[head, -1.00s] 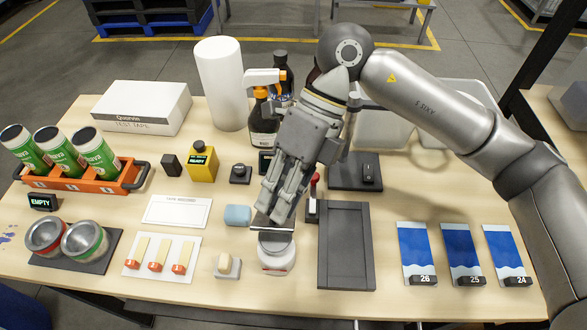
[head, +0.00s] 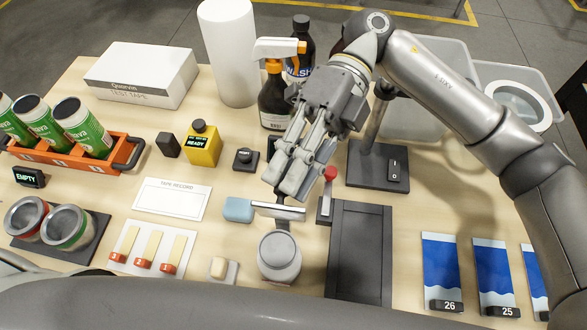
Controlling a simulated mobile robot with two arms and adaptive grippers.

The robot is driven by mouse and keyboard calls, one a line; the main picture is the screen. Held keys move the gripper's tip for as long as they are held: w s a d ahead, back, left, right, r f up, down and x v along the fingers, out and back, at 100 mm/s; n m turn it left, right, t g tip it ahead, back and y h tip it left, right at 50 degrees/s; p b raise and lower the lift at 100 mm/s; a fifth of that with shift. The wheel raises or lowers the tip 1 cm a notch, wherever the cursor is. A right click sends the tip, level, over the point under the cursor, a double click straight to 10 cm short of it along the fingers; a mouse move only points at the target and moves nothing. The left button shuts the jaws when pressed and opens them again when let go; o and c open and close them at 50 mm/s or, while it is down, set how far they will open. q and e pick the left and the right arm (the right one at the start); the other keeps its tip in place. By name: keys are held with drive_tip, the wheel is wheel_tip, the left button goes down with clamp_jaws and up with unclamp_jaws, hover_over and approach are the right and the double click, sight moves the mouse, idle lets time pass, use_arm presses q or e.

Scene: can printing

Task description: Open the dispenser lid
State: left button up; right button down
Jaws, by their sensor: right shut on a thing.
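The dispenser (head: 279,262) is a small round white jar with a grey top, standing near the front middle of the table. Its lid (head: 278,211), a thin metallic plate, stands raised behind the jar and is joined to it by a short dark piece. My right gripper (head: 280,196) reaches down from the upper right and is shut on the lid's upper edge. The fingertips partly cover the contact. My left gripper is not in view; a dark arm link of mine crosses the bottom edge.
A light-blue block (head: 238,210) lies just left of the lid. A dark tray (head: 360,252) and a red-topped lever (head: 329,175) stand close on the right. A spray bottle (head: 273,98) stands behind my gripper.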

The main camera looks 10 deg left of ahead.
drive_tip(key=shift+f, duration=0.15)
drive_tip(key=c, duration=1.3)
unclamp_jaws()
drive_tip(key=shift+s+a, duration=0.1)
drive_tip(key=shift+s, duration=0.05)
drive_tip(key=shift+c, duration=0.2)
wheel_tip(320, 180, up, 10)
